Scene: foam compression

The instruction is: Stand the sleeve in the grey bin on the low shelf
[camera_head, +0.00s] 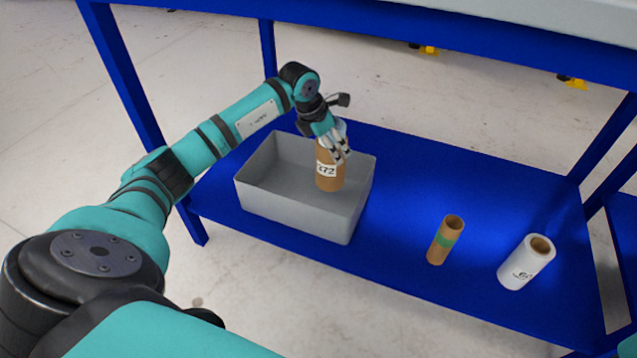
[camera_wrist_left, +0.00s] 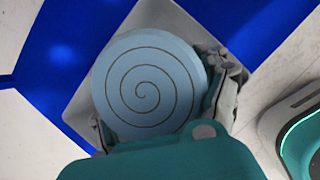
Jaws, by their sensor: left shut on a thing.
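The sleeve (camera_head: 329,180) is a brown cardboard tube with a white label that reads "672", partly covered. My left gripper (camera_head: 340,153) is shut on its upper part and holds it roughly upright inside the right part of the grey bin (camera_head: 292,218). I cannot tell whether its bottom touches the bin floor. In the left wrist view a light blue rolled end with a dark spiral (camera_wrist_left: 149,84) fills the sleeve's top, between the fingers of the left gripper (camera_wrist_left: 168,105). My right gripper is not in view.
The bin stands on the blue low shelf (camera_head: 400,215). Blue posts and an upper table edge (camera_head: 440,50) frame the shelf.

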